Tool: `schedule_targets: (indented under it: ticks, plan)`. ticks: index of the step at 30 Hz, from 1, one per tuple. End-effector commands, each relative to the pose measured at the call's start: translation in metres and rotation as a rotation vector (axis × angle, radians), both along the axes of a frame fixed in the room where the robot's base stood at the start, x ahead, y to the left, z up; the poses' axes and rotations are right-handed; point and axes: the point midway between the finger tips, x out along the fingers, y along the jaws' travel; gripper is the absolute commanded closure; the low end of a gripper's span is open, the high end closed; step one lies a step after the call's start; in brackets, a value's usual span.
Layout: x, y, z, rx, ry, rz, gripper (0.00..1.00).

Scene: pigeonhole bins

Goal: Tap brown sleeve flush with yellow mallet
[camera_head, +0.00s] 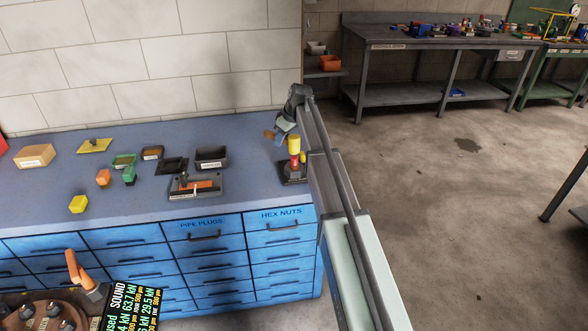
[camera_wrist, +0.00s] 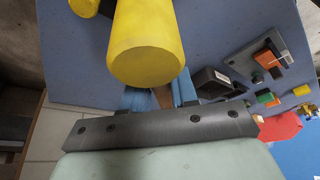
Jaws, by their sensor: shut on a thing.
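My gripper (camera_head: 281,128) is at the right end of the blue bench, its blue fingers shut on the brown handle of the yellow mallet. The mallet's yellow head (camera_head: 294,144) appears as an upright cylinder. The yellow mallet head (camera_wrist: 148,45) fills the upper middle of the wrist view, one round face towards the camera, with the gripper fingers (camera_wrist: 160,97) below it. Under the head in the head view are a red part (camera_head: 294,160) and a dark base (camera_head: 293,175). I cannot tell whether head and red part touch. I cannot make out the brown sleeve; the mallet may hide it.
A tan box (camera_head: 35,155) is farther left. The bench's front left is mostly clear.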

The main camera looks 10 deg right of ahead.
Motion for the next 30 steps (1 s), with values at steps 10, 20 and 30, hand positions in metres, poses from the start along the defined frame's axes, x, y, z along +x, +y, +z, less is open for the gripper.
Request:
schedule_targets:
  ticks: [10,20,30]
  plan:
    - [0.000,0.000,-0.020,0.000,-0.002,0.001,1.00]
    - [0.001,0.000,0.020,0.000,-0.002,0.001,1.00]
    - [0.000,0.000,0.020,0.000,-0.001,0.000,1.00]
